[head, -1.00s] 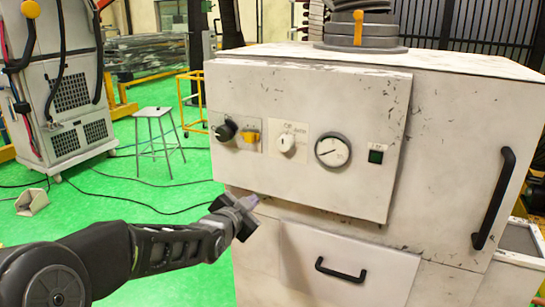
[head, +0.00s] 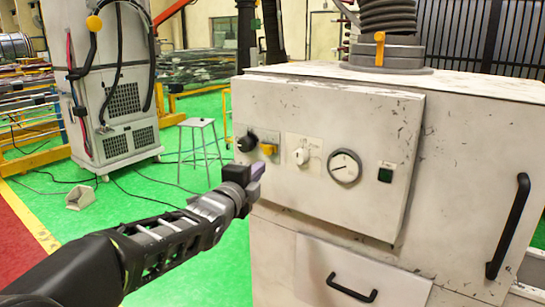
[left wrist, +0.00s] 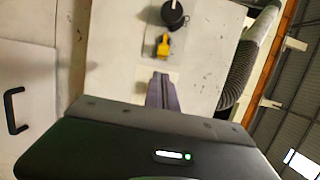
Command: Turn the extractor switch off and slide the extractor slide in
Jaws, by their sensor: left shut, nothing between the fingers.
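The extractor is a scuffed white cabinet. Its front panel (head: 330,115) carries a round black knob (head: 247,142), a yellow part (head: 268,149), a white rotary knob (head: 301,156), a round gauge and a green switch (head: 385,174). No readable label shows which is the extractor switch. An orange tab (head: 380,45) stands upright at the grey duct collar on top, perhaps the slide. My left gripper (head: 257,172) is shut and empty, close before the panel, below the yellow part. The left wrist view shows its purple fingers (left wrist: 162,92) pointing towards the yellow part (left wrist: 163,46) and black knob (left wrist: 173,14).
A ribbed hose (head: 388,16) rises from the cabinet top. Black handles are on the drawer (head: 352,288) and right side (head: 508,225). A metal stool (head: 199,150) and a white machine (head: 105,90) stand on the green floor at left. Cables lie there.

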